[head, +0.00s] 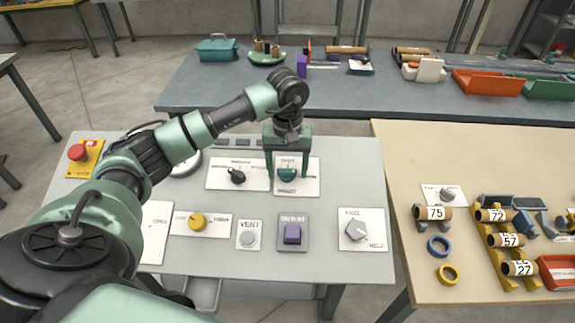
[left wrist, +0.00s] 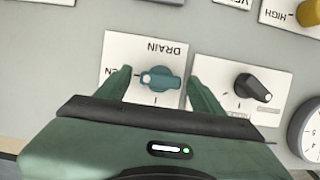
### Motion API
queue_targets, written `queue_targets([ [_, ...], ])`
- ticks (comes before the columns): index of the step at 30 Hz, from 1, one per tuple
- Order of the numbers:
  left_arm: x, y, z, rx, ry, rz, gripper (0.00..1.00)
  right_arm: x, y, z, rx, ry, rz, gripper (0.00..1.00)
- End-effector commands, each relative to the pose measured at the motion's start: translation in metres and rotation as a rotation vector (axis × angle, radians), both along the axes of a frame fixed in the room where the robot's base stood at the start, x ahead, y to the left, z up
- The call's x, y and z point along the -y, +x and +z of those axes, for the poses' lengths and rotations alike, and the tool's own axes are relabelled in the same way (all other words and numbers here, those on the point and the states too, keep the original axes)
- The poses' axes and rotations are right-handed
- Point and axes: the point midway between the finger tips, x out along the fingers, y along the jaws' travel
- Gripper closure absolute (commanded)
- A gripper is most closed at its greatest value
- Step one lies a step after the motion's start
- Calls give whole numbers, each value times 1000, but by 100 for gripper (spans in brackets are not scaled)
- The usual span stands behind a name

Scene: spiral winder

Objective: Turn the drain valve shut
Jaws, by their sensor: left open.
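The drain valve is a teal knob (head: 287,175) on a white plate labelled DRAIN, at the back right part of the grey panel. In the left wrist view the knob (left wrist: 160,79) appears upside down, its white mark on the left side, towards the partly hidden label ending in EN. My left gripper (head: 287,167) is open above the plate, with one green finger on each side of the knob. In the left wrist view a gap shows between the knob and each finger. My right gripper is not in view.
A black knob (head: 236,176) sits on the plate just left of the drain plate. Nearer are a yellow knob (head: 197,221), a grey VENT button (head: 248,238), a purple switch (head: 292,233) and a grey knob (head: 355,231). A red button (head: 78,152) stands at the far left.

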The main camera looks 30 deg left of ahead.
Motion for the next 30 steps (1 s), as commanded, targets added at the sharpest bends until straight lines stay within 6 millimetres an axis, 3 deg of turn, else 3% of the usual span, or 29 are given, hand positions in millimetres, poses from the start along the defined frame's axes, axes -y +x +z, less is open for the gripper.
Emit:
queue_targets([
  [5, 0, 0, 0, 0, 0, 0, 33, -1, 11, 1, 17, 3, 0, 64],
  [12, 0, 0, 0, 1, 1, 0, 95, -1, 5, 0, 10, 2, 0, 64],
  [22, -1, 0, -2, 10, -11, 45, 95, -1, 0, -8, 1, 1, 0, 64],
  [30, -2, 0, -5, 39, -55, 208, 95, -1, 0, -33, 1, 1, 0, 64],
])
